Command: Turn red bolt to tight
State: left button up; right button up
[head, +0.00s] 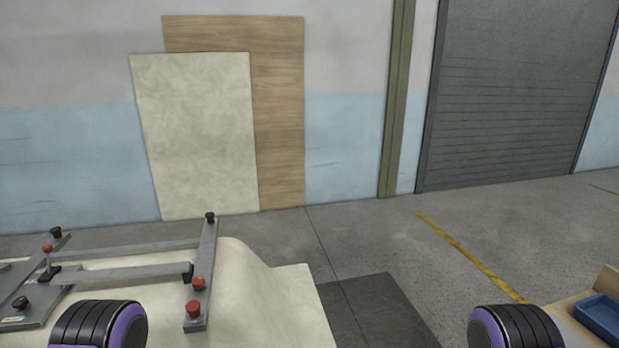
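Red bolts with round heads stand on a grey metal frame at the lower left of the head view. One red bolt (198,283) and another red bolt (194,309) sit close together near the front end of the right-hand bar. A smaller red bolt (47,248) is on the left part of the frame. I cannot tell whether any is tight or loose. The grey frame (205,250) rests on a cream shell (270,300). Neither of my grippers is in view; only rounded black and purple parts of my arms show at the bottom edge.
Black knobs, one at the far end of the right bar (210,217), also sit on the frame. A blue tray (602,315) lies in a box at the lower right. Two panels (200,135) lean on the wall. A dark mat (385,310) and open floor lie between.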

aim_at(199, 282)
jog(key=z, duration=0.05)
jog(key=k, duration=1.05)
jog(key=u, duration=0.9)
jog(key=i, duration=1.15)
jog(key=z, duration=0.4)
